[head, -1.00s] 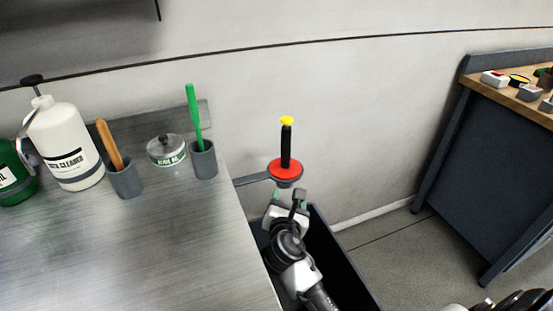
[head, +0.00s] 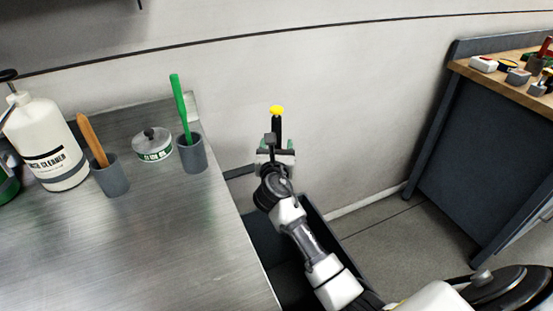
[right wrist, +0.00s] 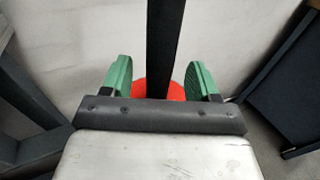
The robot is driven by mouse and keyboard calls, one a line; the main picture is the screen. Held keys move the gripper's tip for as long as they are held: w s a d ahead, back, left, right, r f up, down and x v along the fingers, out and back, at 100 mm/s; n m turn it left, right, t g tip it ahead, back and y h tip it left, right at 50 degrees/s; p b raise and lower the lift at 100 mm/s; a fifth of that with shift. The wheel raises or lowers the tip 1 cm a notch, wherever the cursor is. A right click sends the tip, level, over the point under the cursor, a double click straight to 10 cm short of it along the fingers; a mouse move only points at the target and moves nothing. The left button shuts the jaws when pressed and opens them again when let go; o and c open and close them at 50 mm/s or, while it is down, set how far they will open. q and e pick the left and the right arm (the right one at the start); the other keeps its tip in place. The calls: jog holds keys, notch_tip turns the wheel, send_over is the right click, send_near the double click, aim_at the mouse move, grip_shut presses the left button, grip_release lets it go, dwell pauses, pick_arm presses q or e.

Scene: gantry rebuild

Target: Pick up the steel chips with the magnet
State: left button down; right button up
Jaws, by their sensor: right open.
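The magnet (head: 278,126) stands upright near the wall beside the steel bench, with a black handle and a yellow knob on top. Its red base is hidden behind my right gripper (head: 277,145) in the head view. In the right wrist view the dark handle (right wrist: 165,40) rises between the two green fingers of my open right gripper (right wrist: 160,80), with a gap visible on each side. Part of the red base (right wrist: 152,89) shows beyond the palm. I cannot make out any steel chips. My left gripper is not in view.
The steel bench (head: 130,245) carries a white bottle (head: 47,140), a grey cup with a wooden handle (head: 110,178), a round tin (head: 153,147) and a cup with a green handle (head: 191,155). A dark bin (head: 272,245) lies below my right arm. A workbench (head: 470,150) stands right.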

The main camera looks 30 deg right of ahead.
aim_at(276, 114)
jog(key=shift+x, duration=0.9)
jog(key=shift+c, duration=0.2)
jog(key=c, duration=1)
jog(key=shift+r, duration=0.15)
jog(key=shift+c, duration=0.2)
notch_tip(276, 114, up, 10)
jog(key=p, duration=0.3)
